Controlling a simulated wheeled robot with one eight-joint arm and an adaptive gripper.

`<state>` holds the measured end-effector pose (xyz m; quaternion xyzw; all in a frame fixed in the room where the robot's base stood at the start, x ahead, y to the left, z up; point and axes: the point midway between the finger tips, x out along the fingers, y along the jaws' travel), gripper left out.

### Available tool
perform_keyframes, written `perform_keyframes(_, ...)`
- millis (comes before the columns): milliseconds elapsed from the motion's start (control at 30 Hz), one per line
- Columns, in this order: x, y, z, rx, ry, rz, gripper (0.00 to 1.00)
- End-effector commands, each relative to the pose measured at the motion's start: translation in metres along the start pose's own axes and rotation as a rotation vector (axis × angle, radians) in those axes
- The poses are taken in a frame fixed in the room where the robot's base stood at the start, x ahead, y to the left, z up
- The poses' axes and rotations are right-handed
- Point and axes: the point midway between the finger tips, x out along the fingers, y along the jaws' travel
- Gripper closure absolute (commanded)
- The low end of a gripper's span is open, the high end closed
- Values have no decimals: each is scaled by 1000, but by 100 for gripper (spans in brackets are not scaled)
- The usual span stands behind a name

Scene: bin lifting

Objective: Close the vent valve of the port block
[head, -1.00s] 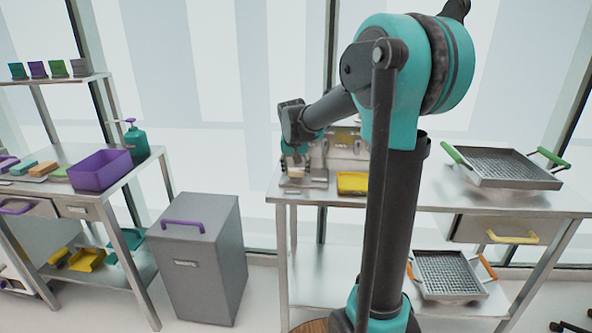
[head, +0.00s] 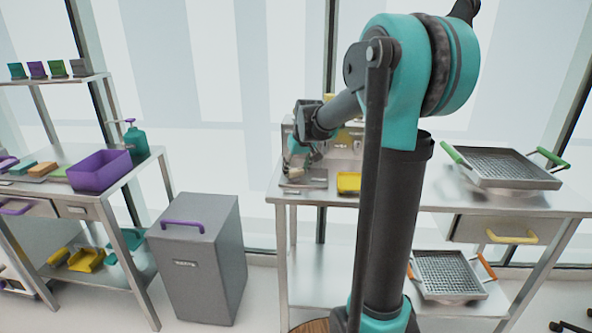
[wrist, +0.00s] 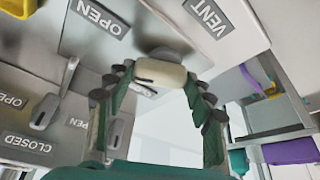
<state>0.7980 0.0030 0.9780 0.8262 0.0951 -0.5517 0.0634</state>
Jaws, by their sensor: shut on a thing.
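The port block (head: 343,143) stands at the back left of the middle table. In the wrist view a grey panel (wrist: 234,58) carries VENT and OPEN labels. My gripper (wrist: 155,82) has its two fingers on either side of a cream rounded handle (wrist: 160,74) below the VENT label, and is shut on it. The handle's base is partly hidden behind it. In the head view my gripper (head: 298,164) is low at the block's left front, small and partly hidden by my wrist. A second grey lever (wrist: 55,95) sits at left between OPEN and CLOSED labels.
A yellow tray (head: 349,182) lies right of the gripper. A mesh basket with green handles (head: 510,168) stands farther right on the table. A grey bin with a purple handle (head: 200,262) stands on the floor between the tables. The left table holds a purple box (head: 100,171).

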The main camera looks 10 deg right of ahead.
Motion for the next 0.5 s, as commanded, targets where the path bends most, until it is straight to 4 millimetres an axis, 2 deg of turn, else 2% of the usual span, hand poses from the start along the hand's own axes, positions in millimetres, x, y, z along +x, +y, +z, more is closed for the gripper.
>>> perform_keyframes(500, 1, 4, -3, -450, 0, -188, 76)
